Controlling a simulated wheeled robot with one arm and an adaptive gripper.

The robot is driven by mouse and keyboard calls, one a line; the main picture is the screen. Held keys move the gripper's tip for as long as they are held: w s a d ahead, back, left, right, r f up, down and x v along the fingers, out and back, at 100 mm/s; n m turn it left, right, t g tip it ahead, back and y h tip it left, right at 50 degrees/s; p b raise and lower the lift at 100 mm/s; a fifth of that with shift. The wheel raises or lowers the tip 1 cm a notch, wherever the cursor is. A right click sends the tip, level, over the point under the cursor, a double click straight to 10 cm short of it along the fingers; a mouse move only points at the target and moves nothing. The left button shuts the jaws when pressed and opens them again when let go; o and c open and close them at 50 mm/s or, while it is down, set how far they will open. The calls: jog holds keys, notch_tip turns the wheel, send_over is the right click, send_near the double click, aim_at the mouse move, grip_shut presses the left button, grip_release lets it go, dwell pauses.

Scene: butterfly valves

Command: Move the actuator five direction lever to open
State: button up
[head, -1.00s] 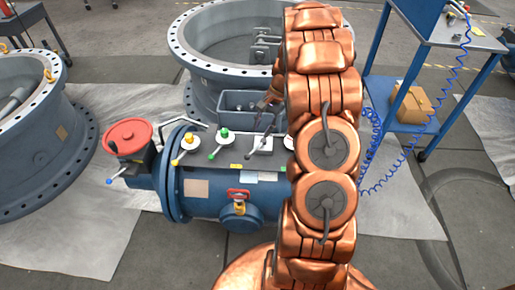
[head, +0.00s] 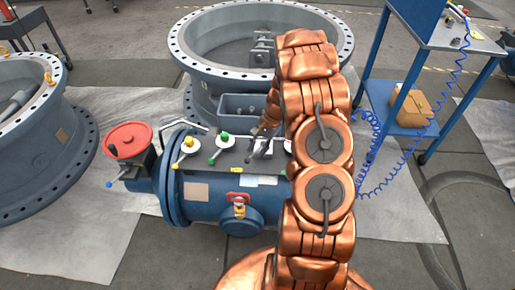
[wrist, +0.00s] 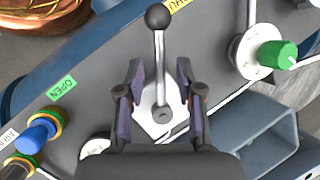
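The lever (wrist: 159,55) is a slim metal bar with a black ball knob (wrist: 158,17) on a pale diamond-shaped plate (wrist: 150,122). In the wrist view it points up, its knob beside a yellow label (wrist: 178,5). A green OPEN label (wrist: 61,89) lies to the left. My gripper (wrist: 160,78) is open, with one finger on each side of the lever and visible gaps between. In the head view my gripper (head: 262,132) is at the middle of the blue actuator's panel (head: 215,163); my arm hides the panel's right part.
A green-knobbed lever (wrist: 275,54) is on the right and blue (wrist: 38,134) and black knobs on the left in the wrist view. A red handwheel (head: 128,139) stands at the actuator's left. Large flanged valve bodies (head: 262,82) stand behind and left.

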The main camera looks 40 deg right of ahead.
jog(key=shift+c, duration=0.4)
grip_shut()
